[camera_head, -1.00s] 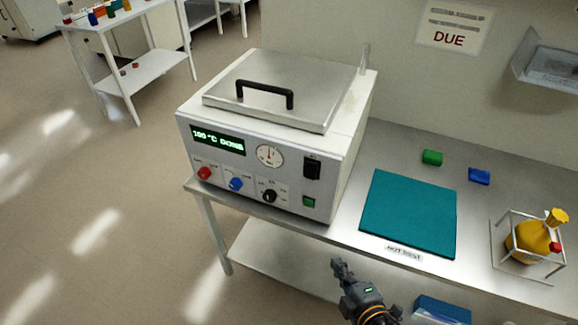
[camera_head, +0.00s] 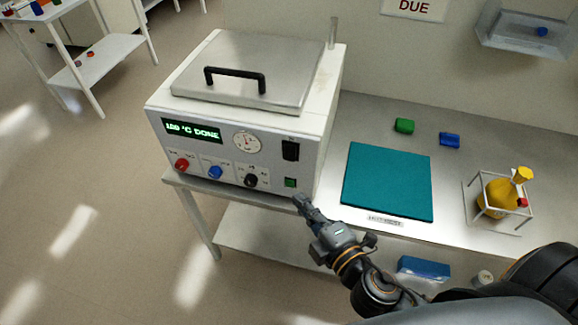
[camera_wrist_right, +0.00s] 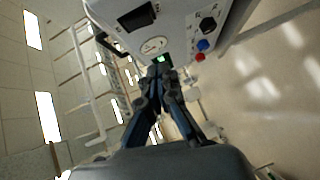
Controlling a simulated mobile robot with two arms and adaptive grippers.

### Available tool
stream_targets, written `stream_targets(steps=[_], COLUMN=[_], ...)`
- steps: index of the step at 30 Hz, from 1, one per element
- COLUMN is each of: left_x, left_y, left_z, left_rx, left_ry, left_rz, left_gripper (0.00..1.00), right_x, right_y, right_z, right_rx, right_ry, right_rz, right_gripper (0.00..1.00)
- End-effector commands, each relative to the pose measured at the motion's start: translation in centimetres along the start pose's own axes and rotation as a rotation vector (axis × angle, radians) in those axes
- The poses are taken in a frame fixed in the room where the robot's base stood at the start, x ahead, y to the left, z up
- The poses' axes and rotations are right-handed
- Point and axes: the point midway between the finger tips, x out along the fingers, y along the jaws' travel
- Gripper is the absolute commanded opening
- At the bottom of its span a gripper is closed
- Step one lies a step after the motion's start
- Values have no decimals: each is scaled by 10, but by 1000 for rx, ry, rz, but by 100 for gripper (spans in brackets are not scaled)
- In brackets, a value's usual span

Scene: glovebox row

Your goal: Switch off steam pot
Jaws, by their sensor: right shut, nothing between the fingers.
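The steam pot is a white box unit (camera_head: 328,95) with a steel lid and black handle. Its green display (camera_head: 192,131) reads "DONE" after a temperature in °C. Its front has a gauge (camera_head: 247,141), a black rocker switch (camera_head: 291,150), a green button (camera_head: 290,182), and red (camera_head: 181,165), blue (camera_head: 215,172) and black (camera_head: 250,181) knobs. My right gripper (camera_head: 301,201) is shut and empty, just below the green button in the picture; contact cannot be told. In the right wrist view the fingertips (camera_wrist_right: 159,72) overlap the glowing display. My left gripper is out of view.
Right of the unit, the bench holds a teal mat (camera_head: 388,180), green block (camera_head: 404,126), blue block (camera_head: 449,140) and a yellow flask (camera_head: 497,197) in a wire frame. A blue box (camera_head: 424,268) is below. Open floor lies left.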

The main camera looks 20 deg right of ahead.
Motion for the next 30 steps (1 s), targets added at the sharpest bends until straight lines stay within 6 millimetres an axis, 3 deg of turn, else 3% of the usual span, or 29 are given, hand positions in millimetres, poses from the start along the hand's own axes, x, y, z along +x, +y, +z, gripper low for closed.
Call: stream_targets(steps=[12,21,30], left_x=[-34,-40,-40], left_y=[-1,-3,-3], left_z=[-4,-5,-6], left_rx=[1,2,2], left_ry=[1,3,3], left_rz=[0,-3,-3], left_gripper=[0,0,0], right_x=[85,106,108], right_y=[5,1,0], right_z=[2,27,29], right_rx=[-2,-1,0], right_ry=[-2,-1,-1], right_rz=[1,-1,-1], right_gripper=[0,0,0])
